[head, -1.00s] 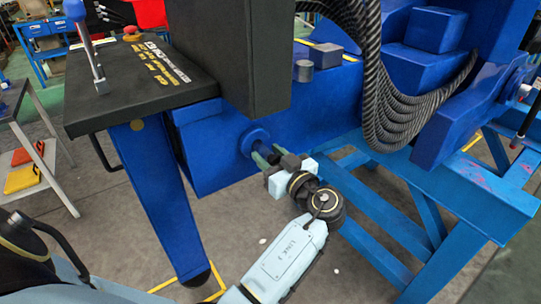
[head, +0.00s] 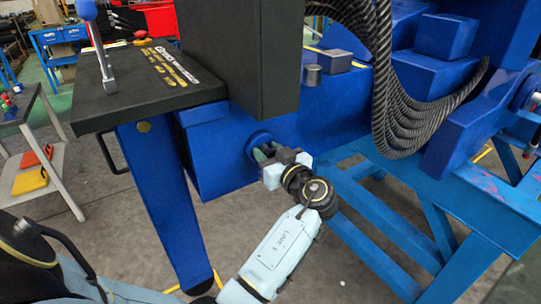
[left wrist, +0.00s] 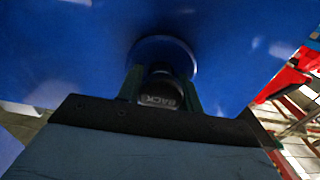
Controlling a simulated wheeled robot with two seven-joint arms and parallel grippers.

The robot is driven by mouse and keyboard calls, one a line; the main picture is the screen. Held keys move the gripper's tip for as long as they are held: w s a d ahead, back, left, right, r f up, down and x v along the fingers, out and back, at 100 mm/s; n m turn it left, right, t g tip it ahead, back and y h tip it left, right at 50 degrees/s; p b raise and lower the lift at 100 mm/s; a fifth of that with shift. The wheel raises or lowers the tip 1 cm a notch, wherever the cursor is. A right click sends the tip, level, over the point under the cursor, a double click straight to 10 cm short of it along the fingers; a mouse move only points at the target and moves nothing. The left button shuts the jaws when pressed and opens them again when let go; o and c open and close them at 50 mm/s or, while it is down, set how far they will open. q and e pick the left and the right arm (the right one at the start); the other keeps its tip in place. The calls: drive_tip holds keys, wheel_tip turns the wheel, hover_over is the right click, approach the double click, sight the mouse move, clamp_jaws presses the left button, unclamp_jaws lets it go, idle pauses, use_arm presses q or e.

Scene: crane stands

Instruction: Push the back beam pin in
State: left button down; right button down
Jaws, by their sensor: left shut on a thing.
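The back beam pin (left wrist: 161,92) is a dark cylinder whose end reads "BACK" in the left wrist view. It sits in a round blue collar (left wrist: 163,50) on the blue beam. The collar also shows in the head view (head: 257,138), on the beam (head: 218,165). My left gripper (head: 264,153) is shut on the pin, its green fingers on either side of it close to the collar. It also shows in the left wrist view (left wrist: 162,88). The fingers and gripper hide the pin in the head view. My right gripper is not in view.
A black control panel (head: 140,85) with a lever stands left of the beam on a blue leg (head: 165,200). A dark box (head: 245,60) hangs above the collar. Black cables (head: 400,120) and a blue frame (head: 385,225) are to the right.

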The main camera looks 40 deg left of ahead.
use_arm(q)
drive_tip(key=c, duration=1.3)
unclamp_jaws()
drive_tip(key=shift+a+r, duration=0.1)
drive_tip(key=shift+a, duration=0.05)
drive_tip(key=shift+o, duration=1.1)
drive_tip(key=shift+a, duration=0.1)
drive_tip(key=shift+o, duration=0.7)
drive_tip(key=shift+w, duration=0.1)
drive_tip(key=shift+d, duration=0.4)
drive_tip(key=b+v, duration=0.1)
drive_tip(key=v, duration=1.2)
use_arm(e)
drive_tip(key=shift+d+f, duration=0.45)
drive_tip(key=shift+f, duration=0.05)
use_arm(q)
drive_tip(key=shift+a, duration=0.15)
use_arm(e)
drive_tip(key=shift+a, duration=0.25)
